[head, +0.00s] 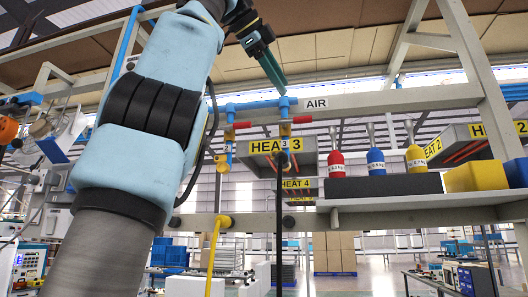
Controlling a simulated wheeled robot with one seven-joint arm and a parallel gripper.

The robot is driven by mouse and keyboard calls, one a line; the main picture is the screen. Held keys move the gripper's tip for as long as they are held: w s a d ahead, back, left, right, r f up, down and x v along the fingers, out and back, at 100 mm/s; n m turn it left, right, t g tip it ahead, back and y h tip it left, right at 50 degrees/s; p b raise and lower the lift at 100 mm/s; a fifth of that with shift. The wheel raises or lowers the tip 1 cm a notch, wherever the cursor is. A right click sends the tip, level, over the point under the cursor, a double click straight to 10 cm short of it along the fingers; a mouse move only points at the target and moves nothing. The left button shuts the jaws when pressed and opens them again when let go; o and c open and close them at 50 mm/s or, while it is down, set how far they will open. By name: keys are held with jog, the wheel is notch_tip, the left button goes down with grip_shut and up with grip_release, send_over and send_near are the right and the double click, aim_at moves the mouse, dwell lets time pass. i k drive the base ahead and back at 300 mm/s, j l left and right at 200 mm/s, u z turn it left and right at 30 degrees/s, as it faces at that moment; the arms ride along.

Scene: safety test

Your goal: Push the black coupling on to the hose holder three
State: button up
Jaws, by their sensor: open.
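A black coupling (282,160) is directly below that label, at the top of a black hose (279,225) that hangs straight down. I cannot tell whether the coupling is fully seated or only lined up underneath. My gripper (279,82) is above the blue fitting, with teal fingers pointing down and to the right. It is open, holds nothing visible, and is apart from the coupling.
A holder labelled 2 (228,148) stands to the left. A yellow hose (213,255) hangs from the lower rail. My arm covers much of the left side.

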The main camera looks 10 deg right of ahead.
aim_at(286, 161)
jog(key=k+j, duration=0.2)
jog(key=j, duration=0.2)
jog(key=k+j, duration=0.2)
jog(key=j, duration=0.2)
jog(key=k+j, duration=0.25)
jog(key=j, duration=0.1)
